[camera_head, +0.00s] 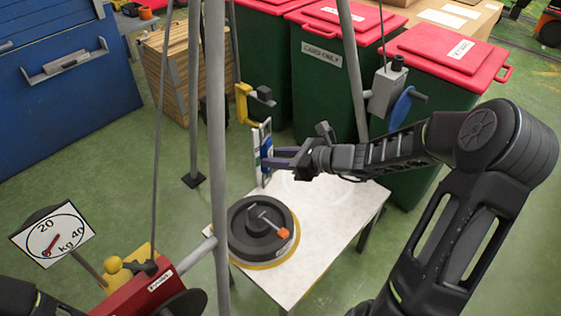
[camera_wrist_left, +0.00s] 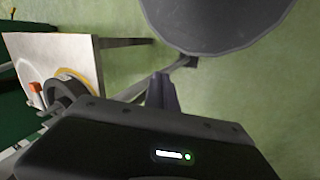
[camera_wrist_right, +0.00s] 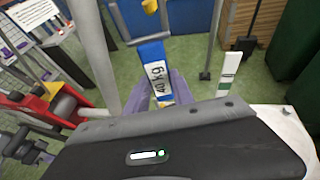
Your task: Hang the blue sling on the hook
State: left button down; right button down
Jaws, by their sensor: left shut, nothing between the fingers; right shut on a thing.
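The blue sling (camera_wrist_right: 153,70), with a white "40 kg" label, is between the purple fingers of my right gripper (camera_wrist_right: 165,98). In the head view the sling (camera_head: 267,145) stands upright above the table's far left corner, and my right gripper (camera_head: 272,158) reaches it from the right. My left gripper (camera_wrist_left: 161,92) is shut and empty, low over the floor.
A red winch (camera_head: 150,292) and dial scale (camera_head: 50,236) are at lower left. Green bins (camera_head: 325,85) stand behind.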

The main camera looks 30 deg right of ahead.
jog(key=shift+w+a+f+b, duration=0.15)
jog(key=shift+w+a, duration=0.25)
jog(key=shift+w, duration=0.65)
jog(key=shift+w+a+b, duration=0.2)
jog(key=shift+w+a, duration=0.2)
jog(key=shift+w, duration=0.65)
jog(key=shift+w+a+f+b, duration=0.2)
jog(key=shift+w+f+b, duration=0.35)
jog(key=shift+w, duration=0.2)
jog(key=c, duration=1)
grip_release()
jog(key=v, duration=0.8)
